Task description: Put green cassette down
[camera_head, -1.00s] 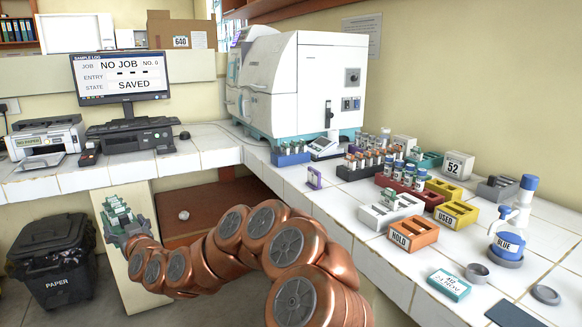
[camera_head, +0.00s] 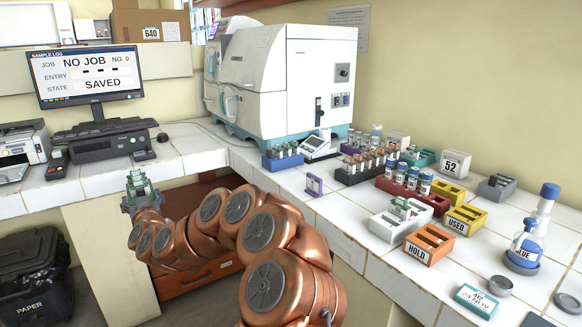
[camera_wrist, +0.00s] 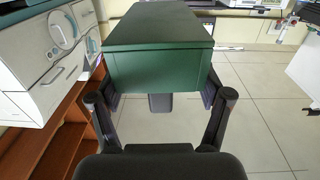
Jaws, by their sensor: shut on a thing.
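My gripper (camera_wrist: 158,88) is shut on the green cassette (camera_wrist: 155,60), which fills the upper middle of the wrist view between the two dark fingers. In the head view my gripper (camera_head: 139,198) is at the left end of my outstretched copper arm. The green cassette (camera_head: 139,180) shows there as a small greenish shape at its tip. It is in the air in front of the counter's front edge, with floor below it in the wrist view.
The tiled counter (camera_head: 290,180) carries tube racks, an orange HOLD tray (camera_head: 429,244), a yellow USED tray (camera_head: 465,219), a white tray (camera_head: 385,228), a purple holder (camera_head: 314,185) and a blue-capped bottle (camera_head: 524,245). A white machine (camera_head: 290,80) stands behind. Bare tiles lie left of the trays.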

